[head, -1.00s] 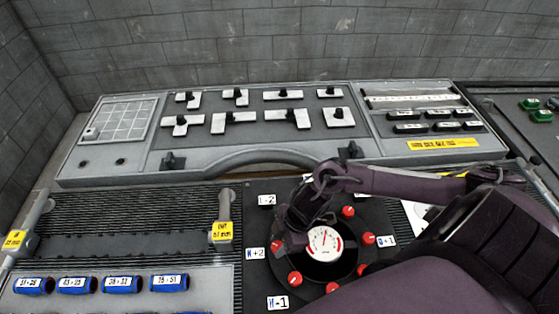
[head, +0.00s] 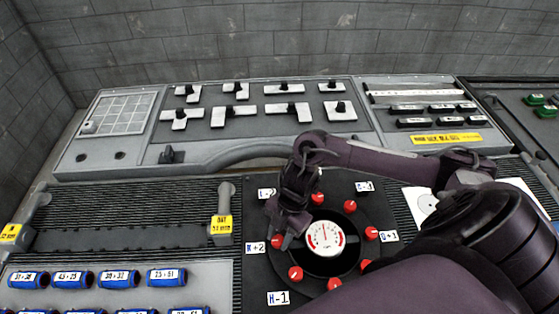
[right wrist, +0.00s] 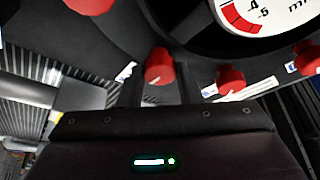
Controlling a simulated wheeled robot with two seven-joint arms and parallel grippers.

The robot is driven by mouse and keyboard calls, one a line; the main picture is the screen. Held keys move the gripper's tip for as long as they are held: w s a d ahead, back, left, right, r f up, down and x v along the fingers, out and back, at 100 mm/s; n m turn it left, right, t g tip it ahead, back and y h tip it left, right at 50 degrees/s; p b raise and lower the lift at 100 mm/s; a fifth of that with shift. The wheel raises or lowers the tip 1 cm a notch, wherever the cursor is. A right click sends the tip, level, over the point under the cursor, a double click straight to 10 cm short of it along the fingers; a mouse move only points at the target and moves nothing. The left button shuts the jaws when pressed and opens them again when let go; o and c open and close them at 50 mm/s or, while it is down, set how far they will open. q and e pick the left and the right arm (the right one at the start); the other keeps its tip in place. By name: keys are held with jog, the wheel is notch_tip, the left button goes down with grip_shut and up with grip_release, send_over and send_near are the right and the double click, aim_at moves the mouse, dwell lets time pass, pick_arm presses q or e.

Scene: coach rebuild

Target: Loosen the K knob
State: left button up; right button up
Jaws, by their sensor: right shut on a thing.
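The red K knob (head: 277,242) sits beside its white K+2 label (head: 255,248), on the left of a black round panel with a white dial (head: 325,238) in the middle. My right gripper (head: 281,238) reaches down over it from above and partly hides it. In the right wrist view the red K knob (right wrist: 158,67) shows between the two dark fingers, a pale mark on its face. The right gripper (right wrist: 159,88) is shut on it. My left gripper is not in view.
Other red knobs ring the dial, such as the one by the H-1 label (head: 295,273) and the one by the D+1 label (head: 372,233). A grey console (head: 300,152) with black switches stands behind. A yellow tag (head: 221,225) hangs at the left.

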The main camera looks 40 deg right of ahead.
dwell(0.4)
jog(key=o, duration=0.9)
jog(key=shift+d, duration=0.1)
jog(key=shift+o, duration=0.2)
jog(key=shift+r, duration=0.1)
jog(key=b+v, duration=0.1)
jog(key=v, duration=0.6)
jog(key=shift+r, duration=0.25)
jog(key=shift+f, duration=0.1)
